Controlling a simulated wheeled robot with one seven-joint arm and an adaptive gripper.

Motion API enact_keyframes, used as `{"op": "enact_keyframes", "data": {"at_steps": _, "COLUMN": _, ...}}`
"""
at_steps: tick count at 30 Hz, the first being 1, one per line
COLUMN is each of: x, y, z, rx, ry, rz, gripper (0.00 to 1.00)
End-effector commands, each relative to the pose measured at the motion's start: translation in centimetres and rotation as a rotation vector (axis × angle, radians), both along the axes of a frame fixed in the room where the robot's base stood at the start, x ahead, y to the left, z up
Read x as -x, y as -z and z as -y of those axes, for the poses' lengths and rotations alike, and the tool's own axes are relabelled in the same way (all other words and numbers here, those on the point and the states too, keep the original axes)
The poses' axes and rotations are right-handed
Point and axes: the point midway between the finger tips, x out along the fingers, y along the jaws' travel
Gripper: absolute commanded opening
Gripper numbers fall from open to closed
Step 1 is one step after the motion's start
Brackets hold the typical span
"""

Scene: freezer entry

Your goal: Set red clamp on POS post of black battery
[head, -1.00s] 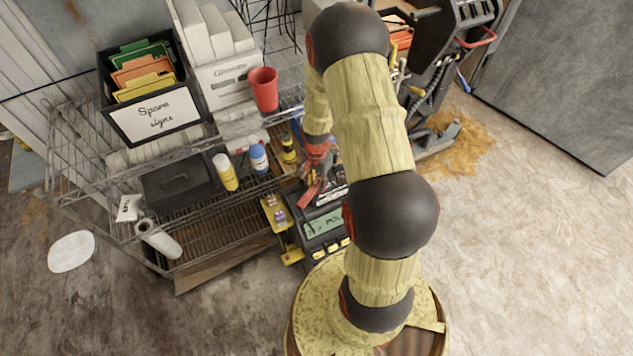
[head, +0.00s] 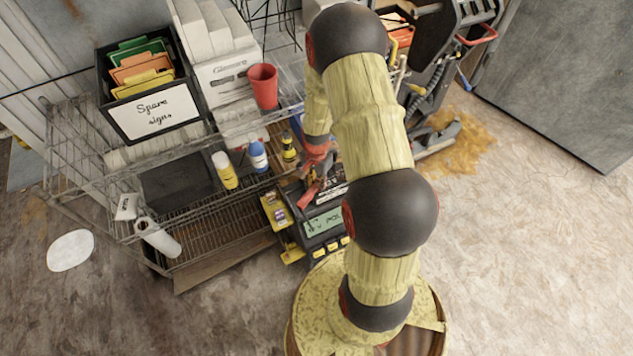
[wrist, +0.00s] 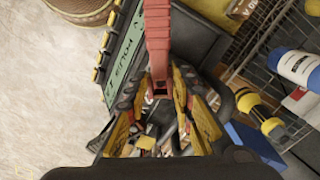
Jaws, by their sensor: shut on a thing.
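The red clamp (wrist: 157,40) is in my gripper (wrist: 160,112) in the wrist view, its red handle running up the picture between the yellow-padded fingers. In the head view the red clamp (head: 308,192) shows beside my arm, and my gripper (head: 318,160) is partly hidden by my arm links. The black battery (head: 331,191), with a pale label, is just right of the clamp and partly covered by my arm. I cannot make out its POS post or whether the clamp touches it.
A wire shelf (head: 215,225) to the left carries bottles, a red cup (head: 263,86) and a sign bin (head: 150,85). A dark machine (head: 450,60) stands behind. Floor at right is open.

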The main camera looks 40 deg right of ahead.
Motion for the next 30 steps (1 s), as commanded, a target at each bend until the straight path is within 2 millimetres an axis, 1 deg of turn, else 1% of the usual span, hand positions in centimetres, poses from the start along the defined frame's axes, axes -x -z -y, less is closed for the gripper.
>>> {"op": "enact_keyframes", "data": {"at_steps": 20, "x": 0.0, "y": 1.4, "z": 0.0, "rx": 0.000, "ry": 0.000, "rz": 0.000, "gripper": 0.00}}
{"op": "enact_keyframes", "data": {"at_steps": 21, "x": 0.0, "y": 1.4, "z": 0.0, "rx": 0.000, "ry": 0.000, "rz": 0.000, "gripper": 0.25}}
{"op": "enact_keyframes", "data": {"at_steps": 30, "x": 0.0, "y": 1.3, "z": 0.0, "rx": 0.000, "ry": 0.000, "rz": 0.000, "gripper": 0.42}}
